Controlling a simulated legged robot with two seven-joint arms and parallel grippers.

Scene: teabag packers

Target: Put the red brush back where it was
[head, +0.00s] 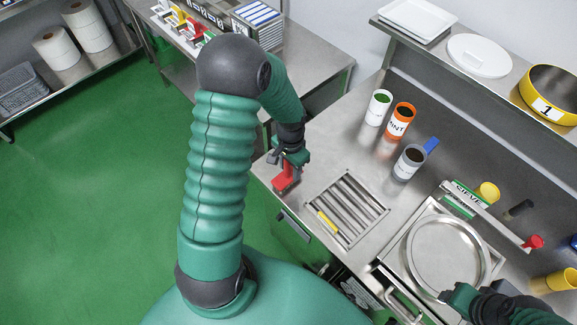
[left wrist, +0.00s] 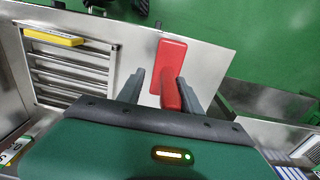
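The red brush (head: 285,180) is at the left end of the steel counter, close to its front edge. In the left wrist view the brush (left wrist: 170,66) has a wide flat block, and its handle points back between my fingers. My left gripper (head: 289,158) is over the brush. In the left wrist view its fingers (left wrist: 163,92) stand apart on either side of the handle, with a clear gap on the left side. My right gripper (head: 447,297) is at the lower right, by the rim of the round sieve pan (head: 447,252); its fingers are too small to judge.
A slatted grate (head: 347,205) with a yellow-handled tool (head: 327,222) lies right of the brush. White (head: 378,107), orange (head: 400,120) and grey (head: 409,161) canisters stand behind. A shelf (head: 470,62) runs above. Bare counter surrounds the brush.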

